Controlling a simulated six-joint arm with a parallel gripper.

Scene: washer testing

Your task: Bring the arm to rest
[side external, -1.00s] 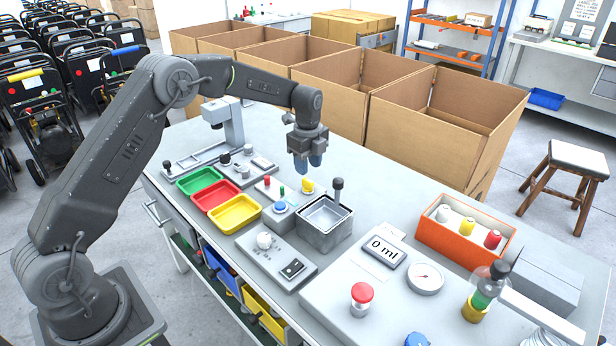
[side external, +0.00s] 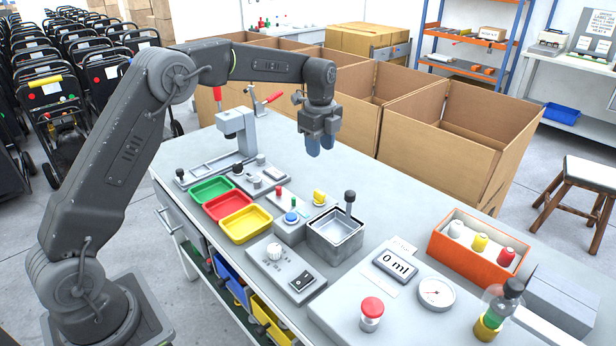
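My gripper (side external: 320,145) hangs from the raised arm above the far side of the workbench (side external: 390,185), pointing down. It is clear of the bench objects. Its two blue fingertips appear close side by side, and no object shows between them. From this angle I cannot tell whether they are slightly apart or shut.
Green (side external: 211,190), red (side external: 227,206) and yellow (side external: 245,224) trays lie left of a metal basin (side external: 335,234). A press with a red lever (side external: 241,130) stands behind them. An orange crate (side external: 470,258) is at right. Open cardboard boxes (side external: 450,150) stand behind the bench.

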